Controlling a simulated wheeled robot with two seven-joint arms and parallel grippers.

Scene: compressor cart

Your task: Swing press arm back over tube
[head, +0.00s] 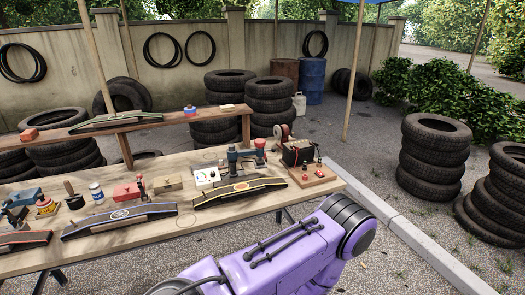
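A dark teal press-like tool (242,160) stands near the back of the wooden workbench (140,235), right of its middle. A red part sits at its upper right end. I cannot tell which of these carries the press arm, how that arm is turned, or where the tube is. A purple arm link of mine covers the lower middle of the view. Neither gripper is in view.
Long dark bowed pieces (120,218) lie along the bench front. A white box (206,177) and red box (127,192) stand between. Tyre stacks (436,157) surround the bench.

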